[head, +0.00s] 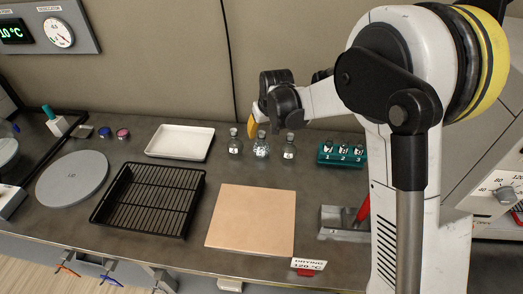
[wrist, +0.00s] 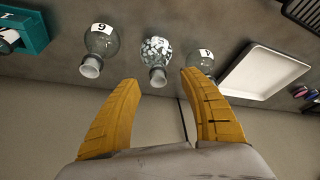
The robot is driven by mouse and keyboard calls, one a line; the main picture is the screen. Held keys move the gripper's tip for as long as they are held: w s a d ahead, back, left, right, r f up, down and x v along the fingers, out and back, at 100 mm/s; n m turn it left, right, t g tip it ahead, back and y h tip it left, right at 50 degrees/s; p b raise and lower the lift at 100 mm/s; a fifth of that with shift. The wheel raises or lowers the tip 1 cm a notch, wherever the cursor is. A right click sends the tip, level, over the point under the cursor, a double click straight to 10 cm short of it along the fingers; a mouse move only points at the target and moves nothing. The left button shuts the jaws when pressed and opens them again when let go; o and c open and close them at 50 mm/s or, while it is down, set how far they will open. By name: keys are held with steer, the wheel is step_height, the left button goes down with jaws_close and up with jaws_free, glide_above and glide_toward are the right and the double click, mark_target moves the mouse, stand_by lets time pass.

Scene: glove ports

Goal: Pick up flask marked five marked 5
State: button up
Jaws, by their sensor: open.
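Three round clear flasks stand in a row on the bench. The middle flask (head: 261,147) is filled with white pieces; it also shows in the wrist view (wrist: 155,50), where I cannot read a number on it. The flask to its left in the head view (head: 235,145) has a label that looks like 4 in the wrist view (wrist: 204,54). The third flask (head: 289,149) has a label reading 6 or 9 in the wrist view (wrist: 101,42). My gripper (wrist: 162,80) is open and empty, with yellow fingers, facing the middle flask's neck without touching it.
A teal rack (head: 340,153) with numbered vessels stands right of the flasks. A white tray (head: 180,141) lies to the left. A black wire rack (head: 148,199) and a tan board (head: 252,219) lie in front. The back wall (head: 180,70) rises behind.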

mark_target(262, 137)
steer(key=b+x, duration=0.2)
steer(key=x, duration=0.3)
steer(key=shift+w+d+f+b, duration=0.1)
steer(key=shift+d+f+b, duration=0.05)
steer(key=shift+b, duration=0.2)
jaws_close()
